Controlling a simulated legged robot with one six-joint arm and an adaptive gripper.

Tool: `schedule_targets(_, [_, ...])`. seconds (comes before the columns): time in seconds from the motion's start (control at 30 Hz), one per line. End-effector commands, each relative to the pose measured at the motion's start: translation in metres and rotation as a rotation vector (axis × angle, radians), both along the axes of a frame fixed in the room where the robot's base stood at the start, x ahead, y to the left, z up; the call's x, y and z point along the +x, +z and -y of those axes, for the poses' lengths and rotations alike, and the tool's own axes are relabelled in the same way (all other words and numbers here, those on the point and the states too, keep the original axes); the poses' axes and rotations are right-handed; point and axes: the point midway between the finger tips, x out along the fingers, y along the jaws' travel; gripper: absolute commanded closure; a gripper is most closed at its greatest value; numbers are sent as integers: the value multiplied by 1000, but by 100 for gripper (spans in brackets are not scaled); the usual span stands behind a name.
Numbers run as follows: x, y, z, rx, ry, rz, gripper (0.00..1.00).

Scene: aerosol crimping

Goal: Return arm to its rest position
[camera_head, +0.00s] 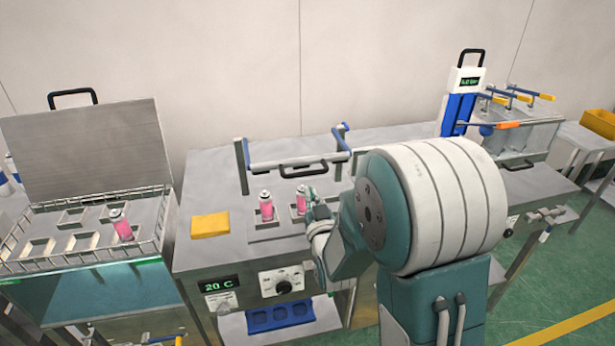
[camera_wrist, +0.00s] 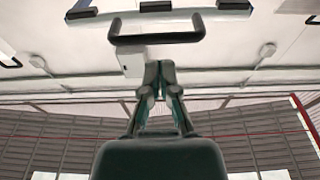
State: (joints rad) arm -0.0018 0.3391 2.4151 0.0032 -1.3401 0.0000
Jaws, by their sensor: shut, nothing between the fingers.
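My arm (camera_head: 430,200), teal and white, fills the right of the head view and hides part of the middle bench. My gripper (camera_wrist: 159,72) shows in the wrist view with its two fingers together and nothing between them. In the head view, the wrist end of the arm is beside a pink bottle (camera_head: 301,201) on the middle bench. The fingers are small and partly hidden there, and I cannot tell how far they are from that bottle. Another pink bottle (camera_head: 266,207) stands upright to its left.
A steel bath (camera_head: 85,215) with an open lid (camera_head: 85,145) holds a pink bottle (camera_head: 122,226) at left. A yellow block (camera_head: 210,225) lies on the middle bench. A blue device (camera_head: 458,112) stands at right. A black handle (camera_wrist: 157,37) shows beyond my fingers.

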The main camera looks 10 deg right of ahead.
Motion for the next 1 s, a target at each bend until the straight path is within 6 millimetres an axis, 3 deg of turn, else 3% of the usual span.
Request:
schedule_targets(0.2, [-14, -16, 0, 0, 0, 1, 100])
schedule_targets(0.67, [-15, -17, 0, 0, 0, 3, 100])
schedule_targets(1.0, [-20, 7, 0, 0, 0, -196, 100])
